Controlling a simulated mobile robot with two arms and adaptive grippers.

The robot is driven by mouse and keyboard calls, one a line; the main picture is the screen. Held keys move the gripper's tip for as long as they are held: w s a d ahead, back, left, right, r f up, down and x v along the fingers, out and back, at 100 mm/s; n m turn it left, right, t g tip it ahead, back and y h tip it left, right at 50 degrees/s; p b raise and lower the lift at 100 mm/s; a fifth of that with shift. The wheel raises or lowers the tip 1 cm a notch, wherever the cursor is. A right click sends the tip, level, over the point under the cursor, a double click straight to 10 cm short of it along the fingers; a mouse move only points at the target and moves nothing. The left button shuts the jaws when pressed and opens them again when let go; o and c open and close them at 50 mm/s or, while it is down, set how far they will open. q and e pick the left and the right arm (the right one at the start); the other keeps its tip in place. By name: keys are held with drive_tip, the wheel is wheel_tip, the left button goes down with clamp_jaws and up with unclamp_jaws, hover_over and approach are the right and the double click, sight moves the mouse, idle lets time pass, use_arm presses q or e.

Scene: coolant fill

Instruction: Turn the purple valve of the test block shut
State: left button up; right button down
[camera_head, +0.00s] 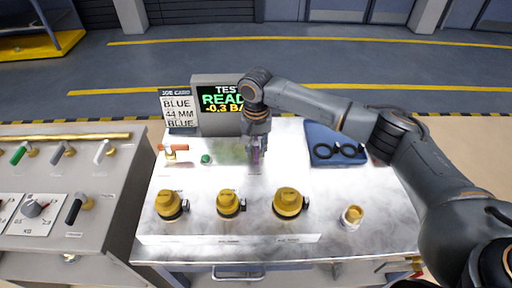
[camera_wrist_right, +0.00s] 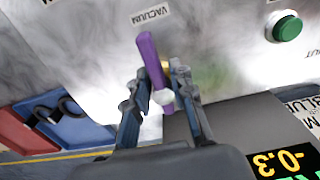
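The purple valve handle (camera_wrist_right: 150,58) shows in the right wrist view beside a label reading VACUUM. It is a long bar with a pale round hub and a brass part behind it. In the head view the handle (camera_head: 257,156) is mostly hidden by my right gripper (camera_head: 257,145), which points down onto the test block's top (camera_head: 225,175). In the wrist view my right gripper (camera_wrist_right: 160,78) has a finger on each side of the handle. The fingers stand apart; whether either touches the handle is unclear. My left gripper is out of view.
A display (camera_head: 220,105) reading -0.3 and a job card (camera_head: 178,110) stand behind the block. An orange-handled valve (camera_head: 173,149), a green button (camera_head: 206,159), several brass caps (camera_head: 228,203) and a blue tray (camera_head: 322,140) surround the spot. A second panel (camera_head: 110,170) stands left.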

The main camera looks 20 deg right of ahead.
drive_tip(key=shift+r+n+p, duration=0.15)
drive_tip(key=shift+n+p, duration=0.25)
drive_tip(key=shift+p, duration=0.25)
drive_tip(key=n+p, duration=0.3)
drive_tip(key=shift+d+r, duration=0.1)
drive_tip(key=shift+d, duration=0.1)
drive_tip(key=n+p, duration=0.2)
drive_tip(key=n, duration=0.1)
drive_tip(key=shift+d+n+p, duration=0.2)
drive_tip(key=shift+n+p, duration=0.1)
drive_tip(key=shift+p, duration=0.1)
drive_tip(key=n+p, duration=0.1)
drive_tip(key=n, duration=0.1)
drive_tip(key=shift+w+d+n, duration=0.1)
drive_tip(key=shift+d+n, duration=0.05)
drive_tip(key=shift+n, duration=0.25)
drive_tip(key=n, duration=0.2)
drive_tip(key=shift+w+n+p, duration=0.1)
drive_tip(key=shift+n+p, duration=0.2)
drive_tip(key=shift+p, duration=0.1)
drive_tip(key=n, duration=0.5)
drive_tip(key=shift+w+d, duration=0.15)
drive_tip(key=shift+w, duration=0.1)
drive_tip(key=c, duration=1.1)
unclamp_jaws()
drive_tip(key=shift+f, duration=0.2)
drive_tip(key=shift+c, duration=0.2)
